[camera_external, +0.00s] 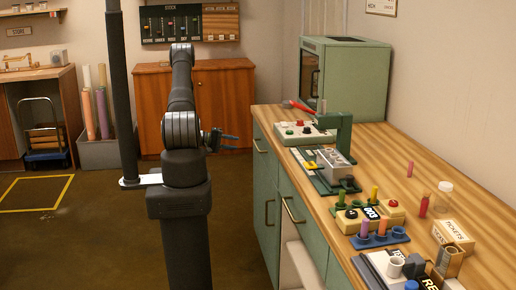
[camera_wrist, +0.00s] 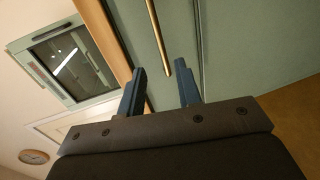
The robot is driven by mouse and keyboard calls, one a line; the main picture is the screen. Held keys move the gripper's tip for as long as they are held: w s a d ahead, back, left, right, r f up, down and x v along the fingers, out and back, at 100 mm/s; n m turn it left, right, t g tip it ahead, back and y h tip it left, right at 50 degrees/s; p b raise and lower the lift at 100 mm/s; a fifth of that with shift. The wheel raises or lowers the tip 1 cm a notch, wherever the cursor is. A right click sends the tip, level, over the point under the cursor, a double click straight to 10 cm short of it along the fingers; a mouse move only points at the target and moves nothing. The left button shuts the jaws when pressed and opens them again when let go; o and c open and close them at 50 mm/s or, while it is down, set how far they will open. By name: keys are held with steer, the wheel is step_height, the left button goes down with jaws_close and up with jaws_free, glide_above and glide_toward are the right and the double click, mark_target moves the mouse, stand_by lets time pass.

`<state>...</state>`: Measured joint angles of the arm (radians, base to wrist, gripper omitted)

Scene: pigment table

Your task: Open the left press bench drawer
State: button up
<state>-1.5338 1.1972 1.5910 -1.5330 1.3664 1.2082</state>
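The press bench (camera_external: 400,185) runs along the right of the external view, with a wooden top and green fronts. Its far-left drawer front carries a brass bar handle (camera_external: 260,146); I see no gap showing it open. My gripper (camera_external: 231,138) is left of that front, apart from it, fingers pointing toward the bench. In the wrist view a brass handle (camera_wrist: 158,35) on a green front (camera_wrist: 225,50) lies ahead, its lower end between the two dark blue fingers in the picture. My gripper (camera_wrist: 161,86) is open with nothing held; contact with the handle cannot be told.
Another brass handle (camera_external: 292,209) sits nearer on the bench front. A green cabinet (camera_external: 345,75) and a small press (camera_external: 335,155) stand on top. An orange cupboard (camera_external: 195,100) stands behind my arm.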

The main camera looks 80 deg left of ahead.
steer(key=x, duration=1)
steer(key=shift+w, duration=0.15)
jaws_close()
